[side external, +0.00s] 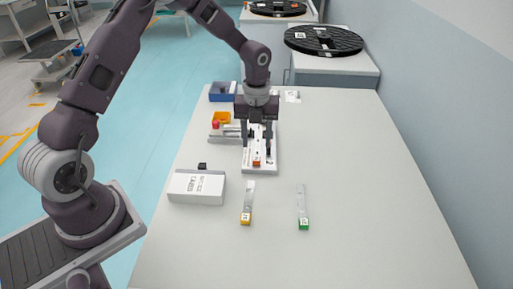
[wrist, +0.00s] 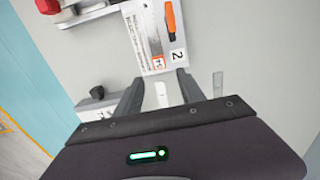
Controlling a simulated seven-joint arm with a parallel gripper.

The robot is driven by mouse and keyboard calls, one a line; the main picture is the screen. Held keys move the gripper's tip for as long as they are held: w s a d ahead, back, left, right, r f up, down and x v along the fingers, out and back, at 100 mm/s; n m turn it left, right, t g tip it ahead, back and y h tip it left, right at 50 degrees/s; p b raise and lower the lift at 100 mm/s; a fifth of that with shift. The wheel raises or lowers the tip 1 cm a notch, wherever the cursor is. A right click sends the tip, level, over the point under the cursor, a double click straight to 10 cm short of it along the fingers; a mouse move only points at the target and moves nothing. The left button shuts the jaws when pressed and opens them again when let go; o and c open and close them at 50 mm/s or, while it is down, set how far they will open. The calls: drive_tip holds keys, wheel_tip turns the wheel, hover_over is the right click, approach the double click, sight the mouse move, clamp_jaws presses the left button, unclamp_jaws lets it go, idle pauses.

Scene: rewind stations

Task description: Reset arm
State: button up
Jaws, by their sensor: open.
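My gripper (side external: 262,138) points down over a white printed board (side external: 261,170) on the table. Its fingers are apart with nothing between them. In the wrist view the two fingers of my gripper (wrist: 161,88) reach toward the near edge of the board (wrist: 150,20), which bears an orange-and-dark part and a "2" label. I cannot tell from these views how high the fingers are above it.
A white box (side external: 197,188) lies at the left edge. A yellow-ended strip (side external: 247,203) and a green-ended strip (side external: 303,207) lie in front. The table's right side (side external: 370,170) is clear. Black reels (side external: 323,40) sit beyond.

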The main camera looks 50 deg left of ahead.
drive_tip(key=shift+r, duration=0.1)
drive_tip(key=s+d+r+n+t+y, duration=0.1)
drive_tip(key=s+d+r+n, duration=0.1)
drive_tip(key=s+r+n, duration=0.65)
drive_tip(key=s+d+r+n+t, duration=0.15)
drive_tip(key=s+r+n, duration=0.4)
drive_tip(key=r, duration=0.65)
drive_tip(key=s+d+r+n+t, duration=0.1)
drive_tip(key=s+n, duration=0.5)
drive_tip(key=s, duration=0.1)
drive_tip(key=s+d+r+n+t+h, duration=0.1)
drive_tip(key=s+d+n+t, duration=0.1)
drive_tip(key=s+n, duration=0.5)
drive_tip(key=shift+s+r, duration=0.25)
drive_tip(key=shift+s, duration=0.05)
drive_tip(key=shift+c, duration=0.3)
